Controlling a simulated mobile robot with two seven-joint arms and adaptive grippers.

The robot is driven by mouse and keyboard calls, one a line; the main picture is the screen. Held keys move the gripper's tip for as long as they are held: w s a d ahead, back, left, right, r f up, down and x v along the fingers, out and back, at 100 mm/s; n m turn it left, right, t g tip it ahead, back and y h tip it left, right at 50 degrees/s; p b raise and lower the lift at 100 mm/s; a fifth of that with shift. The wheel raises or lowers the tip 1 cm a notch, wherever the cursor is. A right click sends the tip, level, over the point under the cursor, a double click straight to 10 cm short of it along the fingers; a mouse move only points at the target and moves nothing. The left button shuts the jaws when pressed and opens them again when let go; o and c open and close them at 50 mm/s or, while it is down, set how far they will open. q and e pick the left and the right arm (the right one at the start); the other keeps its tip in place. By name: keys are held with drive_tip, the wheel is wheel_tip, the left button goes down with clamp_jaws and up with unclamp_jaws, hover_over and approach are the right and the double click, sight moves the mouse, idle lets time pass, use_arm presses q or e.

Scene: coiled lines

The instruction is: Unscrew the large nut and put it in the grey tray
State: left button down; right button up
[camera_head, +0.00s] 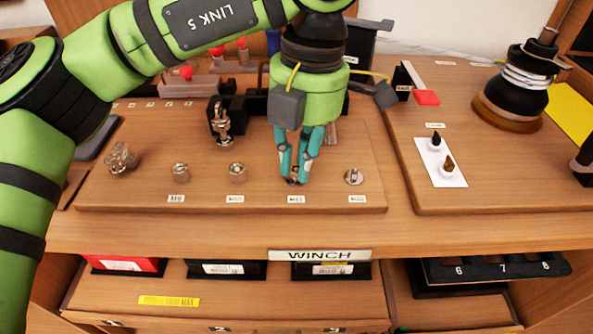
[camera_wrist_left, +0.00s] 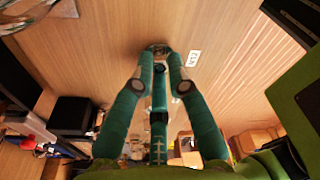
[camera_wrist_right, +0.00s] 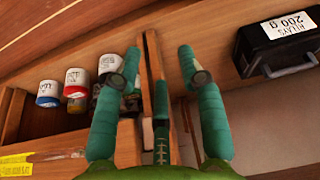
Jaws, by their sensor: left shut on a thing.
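My left gripper (camera_head: 297,175) points straight down at the wooden board (camera_head: 210,198). Its fingers are shut on a small metal nut (camera_head: 294,180), mostly hidden between the tips; it also shows in the left wrist view (camera_wrist_left: 158,49). Other metal fasteners stand in the same row: a large one (camera_head: 122,159) at the far left, two middling ones (camera_head: 181,172) (camera_head: 237,171), and one (camera_head: 353,177) at the right. A grey-blue flat piece (camera_head: 97,138), maybe the grey tray, lies behind my left arm. My right gripper (camera_wrist_right: 160,65) shows only in its wrist view, open, with a wooden divider between its fingers.
A metal fitting (camera_head: 222,125) stands behind the row. A shelf below holds a red bin (camera_head: 125,265) and black bins (camera_head: 226,269). A second board at the right carries a white card (camera_head: 440,161) with two small cones. A black case (camera_wrist_right: 277,38) stands near my right gripper.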

use_arm(q)
drive_tip(key=shift+r+p, duration=0.35)
drive_tip(key=shift+r, duration=0.05)
idle(0.5)
drive_tip(key=shift+r+p, duration=1.75)
drive_tip(key=shift+r, duration=0.5)
